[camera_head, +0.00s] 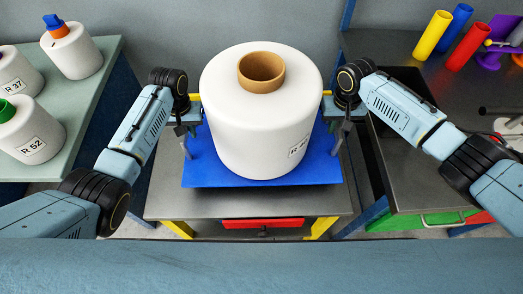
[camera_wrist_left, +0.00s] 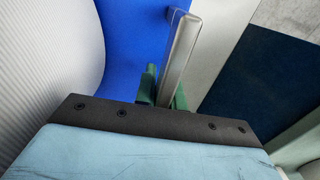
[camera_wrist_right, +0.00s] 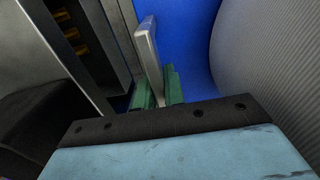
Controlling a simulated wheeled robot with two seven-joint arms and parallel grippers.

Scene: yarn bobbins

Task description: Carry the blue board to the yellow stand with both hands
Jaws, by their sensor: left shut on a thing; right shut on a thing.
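The blue board (camera_head: 262,178) carries a large white bobbin (camera_head: 255,125) with a brown core, standing upright. The board is over the grey top of the yellow-legged stand (camera_head: 250,203); I cannot tell whether it touches it. My left gripper (camera_head: 187,131) is shut on the board's left metal handle, seen between green fingers in the left wrist view (camera_wrist_left: 180,55). My right gripper (camera_head: 341,128) is shut on the right metal handle, which shows in the right wrist view (camera_wrist_right: 148,48). The bobbin hides the board's middle.
A pale green table (camera_head: 88,110) with several labelled bobbins stands at left. A dark workbench (camera_head: 425,195) with yellow, blue and red tubes (camera_head: 468,46) stands close at right. A red drawer (camera_head: 262,224) sits under the stand's top. A grey wall is behind.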

